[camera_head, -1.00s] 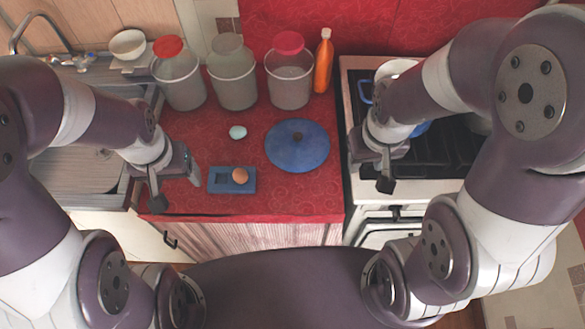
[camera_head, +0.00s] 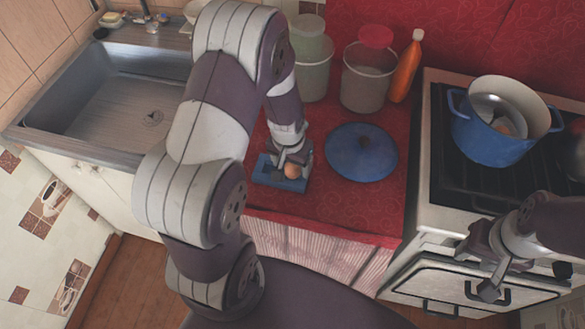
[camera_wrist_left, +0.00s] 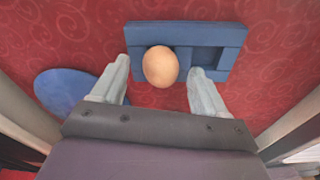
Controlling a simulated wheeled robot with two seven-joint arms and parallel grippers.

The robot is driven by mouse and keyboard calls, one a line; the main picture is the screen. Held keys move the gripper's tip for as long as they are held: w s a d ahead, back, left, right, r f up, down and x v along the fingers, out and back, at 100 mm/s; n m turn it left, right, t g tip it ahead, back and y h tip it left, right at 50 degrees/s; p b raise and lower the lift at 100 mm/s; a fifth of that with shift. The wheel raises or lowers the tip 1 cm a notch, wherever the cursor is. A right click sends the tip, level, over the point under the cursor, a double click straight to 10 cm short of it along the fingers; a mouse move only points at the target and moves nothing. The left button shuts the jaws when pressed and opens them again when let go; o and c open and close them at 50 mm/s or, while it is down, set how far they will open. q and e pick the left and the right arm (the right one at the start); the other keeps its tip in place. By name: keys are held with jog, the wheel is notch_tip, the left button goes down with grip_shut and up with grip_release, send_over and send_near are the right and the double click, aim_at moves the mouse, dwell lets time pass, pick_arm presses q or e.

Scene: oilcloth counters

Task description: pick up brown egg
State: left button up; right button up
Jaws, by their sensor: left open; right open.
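The brown egg (camera_head: 292,170) sits in the blue holder (camera_head: 266,172) on the red counter. In the left wrist view the egg (camera_wrist_left: 160,66) lies at the left part of the blue holder (camera_wrist_left: 228,36). My left gripper (camera_head: 288,163) is over the holder; in the left wrist view its two fingers (camera_wrist_left: 155,85) are open, one to each side of the egg's near edge, with gaps between them and the egg. My right gripper (camera_head: 482,270) is open and empty in front of the stove. The pale egg seen earlier does not show now.
A round blue lid (camera_head: 362,152) lies right of the holder. Canisters (camera_head: 368,78) and an orange bottle (camera_head: 406,68) stand at the back. A blue pot (camera_head: 495,130) is on the stove (camera_head: 440,160). The sink (camera_head: 125,95) is at the left.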

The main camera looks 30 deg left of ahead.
pick_arm(q)
jog(key=shift+w+a+f, duration=0.1)
jog(key=shift+f, duration=0.5)
jog(key=shift+r, duration=0.1)
jog(key=c, duration=0.8)
jog(key=shift+o, duration=0.2)
